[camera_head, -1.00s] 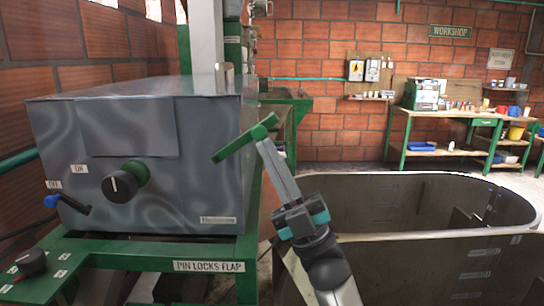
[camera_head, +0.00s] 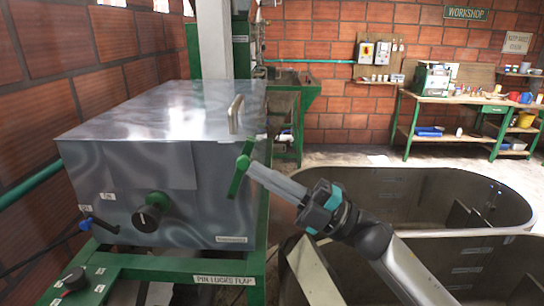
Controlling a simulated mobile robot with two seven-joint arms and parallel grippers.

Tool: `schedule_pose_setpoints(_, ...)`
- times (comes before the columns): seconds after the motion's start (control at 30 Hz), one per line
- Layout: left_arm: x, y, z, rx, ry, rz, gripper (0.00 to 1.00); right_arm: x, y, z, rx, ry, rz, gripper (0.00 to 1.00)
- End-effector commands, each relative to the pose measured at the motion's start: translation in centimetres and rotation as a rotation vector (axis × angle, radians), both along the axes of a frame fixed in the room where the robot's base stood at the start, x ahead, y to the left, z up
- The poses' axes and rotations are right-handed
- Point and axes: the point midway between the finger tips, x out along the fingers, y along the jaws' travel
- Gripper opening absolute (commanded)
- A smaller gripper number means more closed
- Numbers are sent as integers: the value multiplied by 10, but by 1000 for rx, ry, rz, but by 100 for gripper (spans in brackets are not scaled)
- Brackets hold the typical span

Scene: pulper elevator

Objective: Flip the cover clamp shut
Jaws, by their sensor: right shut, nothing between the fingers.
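The grey metal cover (camera_head: 165,118) of the box lies closed, with a pale loop handle (camera_head: 235,113) near its right edge. A small lever with a pale end (camera_head: 284,137) sticks out to the right beyond the box's right edge; it may be the cover clamp, and its base is hidden from me. My left gripper is not in view.
The box front has a black knob (camera_head: 152,212) and a blue-tipped lever (camera_head: 88,222). A green frame (camera_head: 170,268) labelled "PIN LOCKS FLAP" carries the box. An open metal tub (camera_head: 440,238) lies under and right of my right arm. Workbenches stand at the back.

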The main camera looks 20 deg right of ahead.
Motion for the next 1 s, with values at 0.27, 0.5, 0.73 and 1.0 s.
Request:
schedule_pose_setpoints(0.27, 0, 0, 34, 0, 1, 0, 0, 3, 12, 14, -118, 35, 1, 0)
schedule_pose_setpoints(0.5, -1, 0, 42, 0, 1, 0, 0, 6, 21, 18, -117, 33, 0, 0)
schedule_pose_setpoints(0.73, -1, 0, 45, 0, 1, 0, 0, 7, 25, 19, -116, 33, 0, 0)
schedule_pose_setpoints(1.0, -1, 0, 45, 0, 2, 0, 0, 8, 27, 20, -115, 31, 0, 0)
